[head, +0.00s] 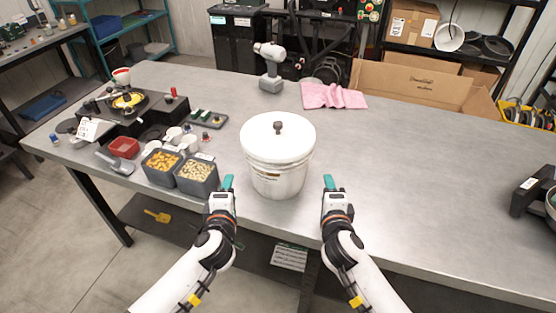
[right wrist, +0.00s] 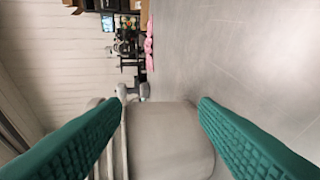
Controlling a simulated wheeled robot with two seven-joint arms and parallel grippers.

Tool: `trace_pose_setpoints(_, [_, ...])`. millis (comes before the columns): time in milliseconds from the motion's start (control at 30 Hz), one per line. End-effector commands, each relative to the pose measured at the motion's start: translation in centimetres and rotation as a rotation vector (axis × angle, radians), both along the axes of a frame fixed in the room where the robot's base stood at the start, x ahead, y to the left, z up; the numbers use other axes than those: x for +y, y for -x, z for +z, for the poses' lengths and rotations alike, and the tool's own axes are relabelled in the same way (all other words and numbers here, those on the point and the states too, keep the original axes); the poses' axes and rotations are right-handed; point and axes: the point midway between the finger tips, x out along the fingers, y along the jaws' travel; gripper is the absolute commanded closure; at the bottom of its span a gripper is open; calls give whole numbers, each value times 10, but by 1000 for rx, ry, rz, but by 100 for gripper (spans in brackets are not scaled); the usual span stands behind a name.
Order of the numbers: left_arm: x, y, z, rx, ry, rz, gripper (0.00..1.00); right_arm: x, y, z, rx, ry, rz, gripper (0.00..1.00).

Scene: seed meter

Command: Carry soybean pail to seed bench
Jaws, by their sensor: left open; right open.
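A white lidded pail (head: 277,160) with a dark knob on its lid stands upright on the grey seed bench (head: 400,180), near the front edge. My left gripper (head: 228,184) is open and empty, at the pail's front left. My right gripper (head: 328,184) is open and empty, at its front right; both appear apart from the pail. In the right wrist view the pail's pale side (right wrist: 165,135) shows between the two green fingers. Any label or handle on the pail's far side is hidden.
Two grey bins of seed (head: 197,176) stand left of the pail, with a red tray (head: 123,147) and a dark seed device (head: 128,102) beyond. The bench's right middle is clear.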

Motion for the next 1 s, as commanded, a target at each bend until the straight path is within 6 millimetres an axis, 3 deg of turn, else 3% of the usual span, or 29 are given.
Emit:
trace_pose_setpoints(167, [0,-13,-2,-2,0,2,45,0,-13,-3,-1,0,-2,45])
trace_pose_setpoints(800, [0,-123,-30,-1,0,2,45,0,-123,-30,0,0,-2,45])
trace_pose_setpoints(1000, [-7,-136,-34,0,2,-1,45,7,-136,-34,0,-3,1,45])
